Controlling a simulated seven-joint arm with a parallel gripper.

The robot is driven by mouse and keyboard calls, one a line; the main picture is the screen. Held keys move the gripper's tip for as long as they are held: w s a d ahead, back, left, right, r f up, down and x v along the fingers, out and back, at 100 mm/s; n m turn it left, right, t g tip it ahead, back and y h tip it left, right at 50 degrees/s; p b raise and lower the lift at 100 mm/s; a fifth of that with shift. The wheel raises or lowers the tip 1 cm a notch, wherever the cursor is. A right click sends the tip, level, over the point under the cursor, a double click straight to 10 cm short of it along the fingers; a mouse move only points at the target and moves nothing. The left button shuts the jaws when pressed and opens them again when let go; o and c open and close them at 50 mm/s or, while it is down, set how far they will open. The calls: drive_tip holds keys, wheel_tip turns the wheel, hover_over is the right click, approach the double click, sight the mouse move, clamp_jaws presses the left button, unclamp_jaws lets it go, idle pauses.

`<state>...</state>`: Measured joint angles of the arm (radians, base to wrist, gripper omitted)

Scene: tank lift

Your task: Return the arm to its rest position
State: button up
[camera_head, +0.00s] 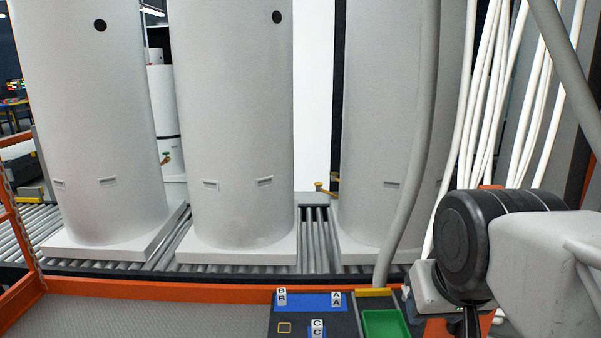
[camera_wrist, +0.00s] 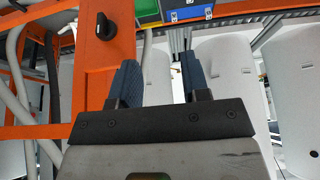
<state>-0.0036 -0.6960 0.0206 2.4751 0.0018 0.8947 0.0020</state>
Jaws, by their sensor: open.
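My gripper (camera_wrist: 159,72) shows in the wrist view with its two dark blue fingers spread apart and nothing between them. An orange frame part with a black knob (camera_wrist: 106,27) lies beyond it on the left, and tanks stand beyond it on the right. In the head view my arm (camera_head: 540,250) is at the lower right, in front of the rollers' right end. The fingers cannot be made out clearly there.
Large white tanks (camera_head: 235,120) stand on a roller conveyor (camera_head: 318,240) behind an orange rail (camera_head: 150,287). A blue panel (camera_head: 318,301) with lettered blocks and a green tray (camera_head: 384,325) lie left of my arm. White hoses (camera_head: 478,100) hang at the right.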

wheel_tip(320, 180, down, 8)
drive_tip(key=s+g, duration=0.1)
drive_tip(key=g, duration=0.1)
drive_tip(key=shift+d+f+g, duration=0.25)
drive_tip(key=shift+g, duration=0.05)
idle(0.5)
idle(4.0)
